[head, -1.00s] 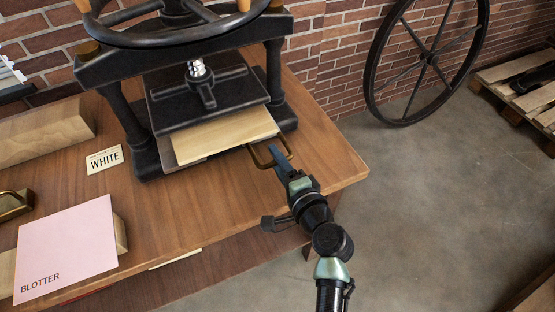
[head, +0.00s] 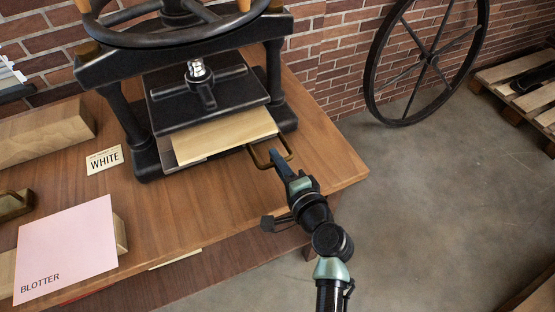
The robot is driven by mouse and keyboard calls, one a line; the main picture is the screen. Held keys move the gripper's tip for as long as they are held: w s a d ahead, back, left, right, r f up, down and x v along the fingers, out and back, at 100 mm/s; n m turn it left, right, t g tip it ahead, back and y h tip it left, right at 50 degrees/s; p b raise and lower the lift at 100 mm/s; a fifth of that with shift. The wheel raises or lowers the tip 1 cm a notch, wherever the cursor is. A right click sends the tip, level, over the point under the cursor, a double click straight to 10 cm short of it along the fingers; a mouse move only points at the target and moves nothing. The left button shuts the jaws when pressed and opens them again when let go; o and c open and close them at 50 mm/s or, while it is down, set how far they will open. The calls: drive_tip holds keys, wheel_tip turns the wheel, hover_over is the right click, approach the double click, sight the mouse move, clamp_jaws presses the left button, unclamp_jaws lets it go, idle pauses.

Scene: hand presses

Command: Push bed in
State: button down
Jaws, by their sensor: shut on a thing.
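The hand press (head: 134,118) stands on the wooden table, with its dark upper plate (head: 165,112) above the bed (head: 185,158). A pale wooden board (head: 225,136) lies on the bed and sticks out at the front. A brass loop handle (head: 262,164) is at the bed's front right. My gripper (head: 276,158) is shut on the handle at its right part. The finger contact is small and partly hidden by the gripper itself.
A WHITE card (head: 104,160), a wooden block (head: 45,132) and a pink BLOTTER sheet (head: 66,245) are on the table's left. The table's right corner (head: 340,172) is bare. A large spoked wheel (head: 425,60) leans against the brick wall.

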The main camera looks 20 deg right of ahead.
idle(0.9)
drive_tip(key=x, duration=0.3)
drive_tip(key=b+x, duration=0.1)
drive_tip(key=shift+w+r, duration=0.25)
drive_tip(key=shift+r, duration=0.25)
drive_tip(key=c, duration=0.9)
unclamp_jaws()
drive_tip(key=shift+w+f, duration=0.1)
drive_tip(key=v, duration=1.3)
drive_tip(key=shift+p, duration=0.4)
